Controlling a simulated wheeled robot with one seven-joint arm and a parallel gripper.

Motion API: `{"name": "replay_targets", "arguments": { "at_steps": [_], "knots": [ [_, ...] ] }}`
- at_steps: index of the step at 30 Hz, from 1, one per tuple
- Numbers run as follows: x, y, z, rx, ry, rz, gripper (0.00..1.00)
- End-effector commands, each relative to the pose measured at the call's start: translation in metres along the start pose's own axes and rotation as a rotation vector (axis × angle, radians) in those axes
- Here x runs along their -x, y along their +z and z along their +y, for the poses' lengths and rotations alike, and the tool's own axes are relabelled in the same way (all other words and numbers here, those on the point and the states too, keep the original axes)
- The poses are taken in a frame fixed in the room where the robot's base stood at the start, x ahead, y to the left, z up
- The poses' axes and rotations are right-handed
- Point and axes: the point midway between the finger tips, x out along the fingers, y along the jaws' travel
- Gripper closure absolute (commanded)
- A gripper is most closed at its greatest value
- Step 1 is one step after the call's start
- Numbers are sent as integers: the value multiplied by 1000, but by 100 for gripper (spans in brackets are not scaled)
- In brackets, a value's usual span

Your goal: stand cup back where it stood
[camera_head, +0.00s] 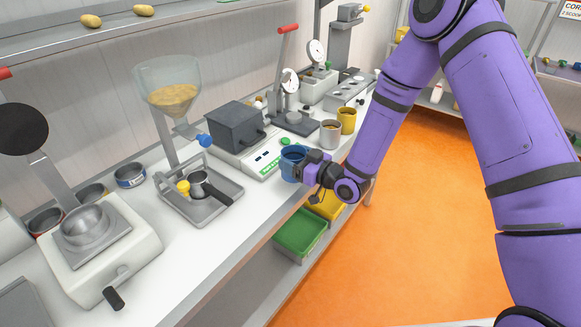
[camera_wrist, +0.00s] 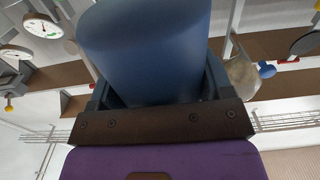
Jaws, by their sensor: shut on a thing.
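A blue cup (camera_head: 293,160) is at the front edge of the white bench in the head view, right beside the scale with the green panel. My gripper (camera_head: 304,168) is shut on the blue cup from its right side. In the wrist view the cup (camera_wrist: 145,50) fills the upper middle, between the dark jaws of my gripper (camera_wrist: 155,95). The cup looks upright in the head view. Its base is partly hidden by my gripper, so I cannot tell whether it touches the bench.
A grey cup (camera_head: 330,134) and a yellow cup (camera_head: 347,120) stand just behind on the bench. The scale (camera_head: 248,150) carries a dark box (camera_head: 235,126). A metal tray (camera_head: 200,200) with a scoop lies to the left. Green (camera_head: 300,232) and yellow bins sit below the bench edge.

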Motion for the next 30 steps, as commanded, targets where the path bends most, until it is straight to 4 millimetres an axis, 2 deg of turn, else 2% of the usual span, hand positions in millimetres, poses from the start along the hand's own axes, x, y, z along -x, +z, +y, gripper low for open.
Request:
{"name": "replay_targets", "arguments": {
  "at_steps": [5, 12, 24, 25, 27, 30],
  "knots": [
    [-14, 1, -2, -1, -3, 1, 55],
    [-14, 34, -2, -2, -1, -1, 55],
    [-13, 39, -1, -1, 0, 0, 55],
    [-13, 39, -1, -1, 0, 0, 20],
    [-13, 38, -1, -1, 0, 0, 4],
    [-13, 38, -1, -1, 0, 0, 1]
  ]
}}
